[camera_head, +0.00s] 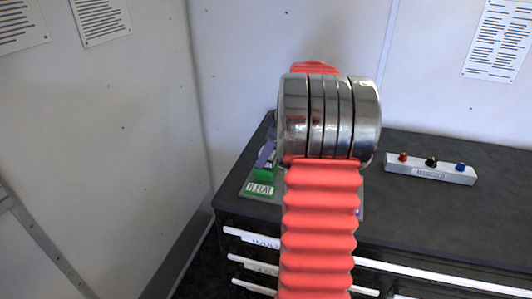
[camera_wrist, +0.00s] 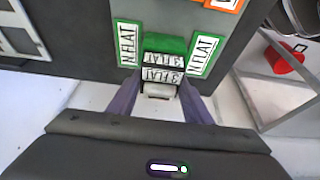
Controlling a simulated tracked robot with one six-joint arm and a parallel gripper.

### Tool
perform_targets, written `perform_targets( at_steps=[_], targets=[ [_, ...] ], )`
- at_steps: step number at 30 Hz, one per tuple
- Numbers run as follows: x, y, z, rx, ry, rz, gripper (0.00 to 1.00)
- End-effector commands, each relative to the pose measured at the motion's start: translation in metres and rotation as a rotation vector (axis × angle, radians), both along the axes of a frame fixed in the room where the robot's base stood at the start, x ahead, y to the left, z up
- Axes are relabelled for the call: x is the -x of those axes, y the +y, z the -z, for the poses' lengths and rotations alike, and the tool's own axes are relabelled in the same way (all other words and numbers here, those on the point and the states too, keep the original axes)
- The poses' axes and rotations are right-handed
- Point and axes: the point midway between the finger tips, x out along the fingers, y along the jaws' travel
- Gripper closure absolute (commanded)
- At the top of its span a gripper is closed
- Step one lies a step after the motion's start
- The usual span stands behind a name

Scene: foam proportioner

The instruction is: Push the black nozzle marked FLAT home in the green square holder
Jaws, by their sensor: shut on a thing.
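The green square holder (camera_wrist: 165,43) is at the top middle of the wrist view, between two green-edged labels. In the head view the holder (camera_head: 265,174) shows as a small green block behind a green FLAT label (camera_head: 259,189). My gripper (camera_wrist: 160,95) has its purple fingers on either side of a small piece with a white label, the nozzle (camera_wrist: 162,76). The nozzle is at the holder's near side, in line with it. How deep it sits is hidden. In the head view my arm covers most of the gripper; one purple finger shows by the holder.
A white rack (camera_head: 430,173) with red, black and blue knobs stands on the dark bench top (camera_head: 420,150) to the right. An orange-edged label (camera_wrist: 224,4) is beside the holder area. White drawer handles are below.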

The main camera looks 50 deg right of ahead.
Motion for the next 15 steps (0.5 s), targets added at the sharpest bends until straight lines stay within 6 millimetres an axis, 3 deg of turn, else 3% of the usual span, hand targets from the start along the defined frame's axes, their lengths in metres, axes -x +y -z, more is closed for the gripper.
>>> perform_targets(
  at_steps=[10, 11, 15],
  targets=[
    [-0.0003, -0.0002, 0.0014, 0.001, 0.0, 0.0, 0.79],
    [-0.0002, -0.0002, 0.0013, 0.001, 0.0, 0.0, 0.53],
    [-0.0001, -0.0003, 0.0013, 0.001, 0.0, 0.0, 0.43]
  ],
)
